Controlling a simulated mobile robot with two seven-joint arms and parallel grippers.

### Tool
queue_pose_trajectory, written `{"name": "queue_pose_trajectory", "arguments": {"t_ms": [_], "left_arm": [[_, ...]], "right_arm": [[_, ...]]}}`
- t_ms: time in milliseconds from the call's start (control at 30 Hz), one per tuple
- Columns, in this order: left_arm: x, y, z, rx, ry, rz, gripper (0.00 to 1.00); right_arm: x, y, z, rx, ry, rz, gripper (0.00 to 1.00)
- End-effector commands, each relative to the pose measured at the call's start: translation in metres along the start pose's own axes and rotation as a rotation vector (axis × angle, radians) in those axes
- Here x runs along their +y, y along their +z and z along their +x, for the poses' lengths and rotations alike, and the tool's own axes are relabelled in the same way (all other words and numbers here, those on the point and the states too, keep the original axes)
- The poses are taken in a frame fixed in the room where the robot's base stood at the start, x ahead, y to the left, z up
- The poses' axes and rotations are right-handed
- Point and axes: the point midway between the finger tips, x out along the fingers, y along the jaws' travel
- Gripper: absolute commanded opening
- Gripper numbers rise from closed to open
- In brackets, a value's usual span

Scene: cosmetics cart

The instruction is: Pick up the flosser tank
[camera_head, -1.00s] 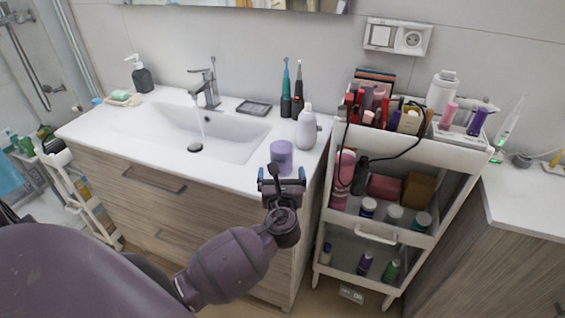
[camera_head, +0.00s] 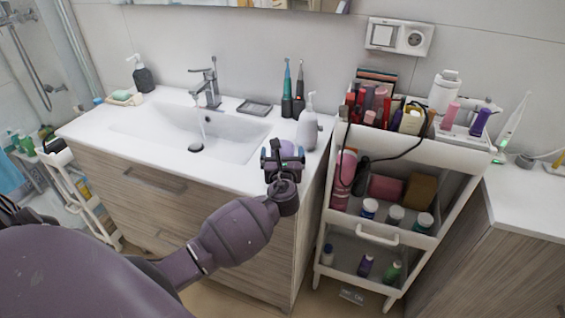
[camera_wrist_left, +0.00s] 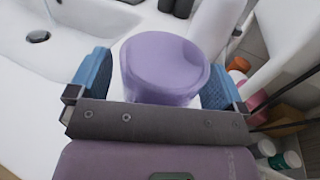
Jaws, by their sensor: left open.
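A short, round purple container (camera_wrist_left: 165,62), which I take to be the flosser tank, stands by the front right edge of the sink counter. In the wrist view it sits between the two blue pads of my open left gripper (camera_wrist_left: 155,82), with a narrow gap at each side. Its lower part looks paler and is partly hidden by the gripper. In the head view my left gripper (camera_head: 283,160) covers most of this spot, and only some purple (camera_head: 287,146) shows behind it. My right gripper is not in view.
A pale pump bottle (camera_head: 307,128) stands close behind the gripper, with two electric toothbrushes (camera_head: 292,104) farther back. A loaded white cart (camera_head: 455,155) stands just right of the counter.

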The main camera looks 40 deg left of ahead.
Motion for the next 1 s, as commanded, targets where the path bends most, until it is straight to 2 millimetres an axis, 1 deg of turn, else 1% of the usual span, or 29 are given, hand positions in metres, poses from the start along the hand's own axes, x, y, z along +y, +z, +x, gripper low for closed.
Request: {"name": "queue_pose_trajectory", "arguments": {"t_ms": [67, 400, 433, 633, 767, 867, 967, 1000], "left_arm": [[0.0, 0.0, 0.0, 0.0, 0.0, 0.0, 0.97], [0.0, 0.0, -0.001, 0.001, 0.0, -0.001, 0.45], [0.0, 0.0, -0.001, 0.0, 0.0, -0.001, 0.43], [0.0, 0.0, -0.001, 0.0, 0.0, -0.001, 0.42], [0.0, 0.007, 0.0, -0.001, 0.0, -0.003, 0.42], [0.0, 0.021, 0.0, -0.004, -0.001, -0.004, 0.42], [0.0, 0.041, 0.0, -0.005, -0.001, -0.005, 0.42], [0.0, 0.051, 0.0, -0.005, 0.0, -0.006, 0.42]], "right_arm": [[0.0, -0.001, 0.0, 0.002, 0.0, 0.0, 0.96], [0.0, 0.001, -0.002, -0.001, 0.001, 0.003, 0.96], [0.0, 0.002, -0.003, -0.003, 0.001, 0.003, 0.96], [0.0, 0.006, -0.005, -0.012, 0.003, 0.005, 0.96], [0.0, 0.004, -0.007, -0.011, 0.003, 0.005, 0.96], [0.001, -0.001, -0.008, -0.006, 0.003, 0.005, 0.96], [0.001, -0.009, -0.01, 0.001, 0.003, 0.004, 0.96], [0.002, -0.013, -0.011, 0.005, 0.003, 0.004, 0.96]]}}
